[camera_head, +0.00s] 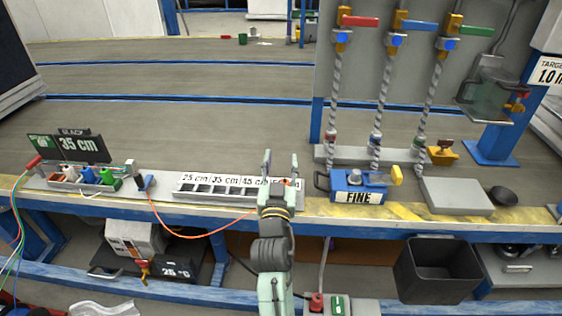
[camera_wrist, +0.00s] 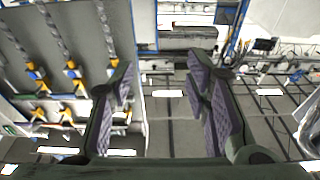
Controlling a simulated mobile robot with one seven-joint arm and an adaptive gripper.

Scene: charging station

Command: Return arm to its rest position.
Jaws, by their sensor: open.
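My gripper (camera_head: 281,165) is in the lower middle of the head view, in front of the bench, with its fingers pointing up. Its two fingers stand apart and nothing is between them. In the wrist view my gripper (camera_wrist: 160,95) is also open and empty, with ridged pads on both fingers. Behind the fingers the wrist view shows the hall ceiling and, at left, the panel with valves. My arm rises from the bottom edge of the head view. In that view the gripper overlaps the right part of the white labelled slot tray (camera_head: 222,187).
A blue box marked FINE (camera_head: 360,186) stands right of my gripper. A grey plate (camera_head: 457,196) lies farther right. A tray of coloured connectors (camera_head: 83,179) sits at left, with an orange cable (camera_head: 190,236) drooping toward my arm. A black bin (camera_head: 437,270) is below the bench.

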